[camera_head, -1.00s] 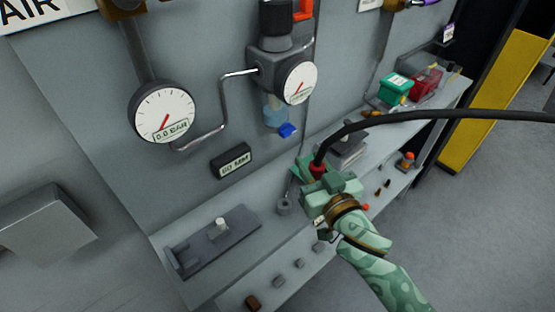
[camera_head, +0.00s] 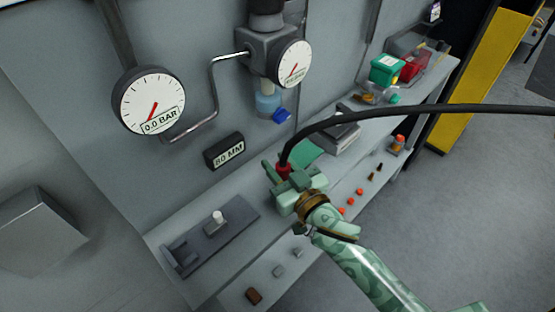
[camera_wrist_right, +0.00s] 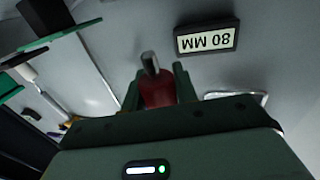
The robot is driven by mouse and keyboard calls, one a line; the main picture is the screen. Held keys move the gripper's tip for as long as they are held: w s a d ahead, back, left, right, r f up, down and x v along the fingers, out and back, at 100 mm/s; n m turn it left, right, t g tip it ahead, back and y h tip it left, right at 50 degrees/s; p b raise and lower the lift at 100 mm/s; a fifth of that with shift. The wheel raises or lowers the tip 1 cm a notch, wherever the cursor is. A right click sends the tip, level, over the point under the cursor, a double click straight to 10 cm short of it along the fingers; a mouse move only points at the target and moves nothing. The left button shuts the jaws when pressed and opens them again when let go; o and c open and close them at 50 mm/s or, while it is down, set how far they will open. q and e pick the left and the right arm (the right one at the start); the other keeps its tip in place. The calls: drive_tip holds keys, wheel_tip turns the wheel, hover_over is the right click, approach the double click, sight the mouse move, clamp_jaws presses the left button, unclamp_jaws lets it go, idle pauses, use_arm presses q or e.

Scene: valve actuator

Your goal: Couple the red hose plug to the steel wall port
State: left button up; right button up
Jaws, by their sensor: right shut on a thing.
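The red hose plug (camera_head: 283,171) is held in my right gripper (camera_head: 281,177), over the shelf and in front of the grey wall. The black hose runs from the plug up and away to the right. In the right wrist view the plug (camera_wrist_right: 157,91) sits between the two green fingers of my right gripper (camera_wrist_right: 157,86), with a steel tip pointing outward. I cannot make out the steel wall port for certain; the gripper covers part of the shelf and wall behind it. My left gripper is not in view.
An 80 MM sign (camera_head: 225,151) is on the wall left of the gripper. A dark fixture (camera_head: 205,240) with a white peg lies on the shelf. Two gauges (camera_head: 150,101) and a bent pipe are above. Green and red boxes (camera_head: 387,69) stand at the right end.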

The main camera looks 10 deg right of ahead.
drive_tip(key=shift+f+b, duration=0.6)
drive_tip(key=shift+f, duration=0.65)
drive_tip(key=shift+r+p, duration=0.1)
drive_tip(key=shift+p, duration=0.75)
idle(0.6)
drive_tip(key=shift+f+b, duration=1)
drive_tip(key=shift+f, duration=0.7)
drive_tip(key=o, duration=1.1)
drive_tip(key=shift+o, duration=0.2)
drive_tip(key=p+v, duration=0.1)
drive_tip(key=v, duration=1.5)
drive_tip(key=shift+s, duration=0.2)
drive_tip(key=shift+a, duration=0.1)
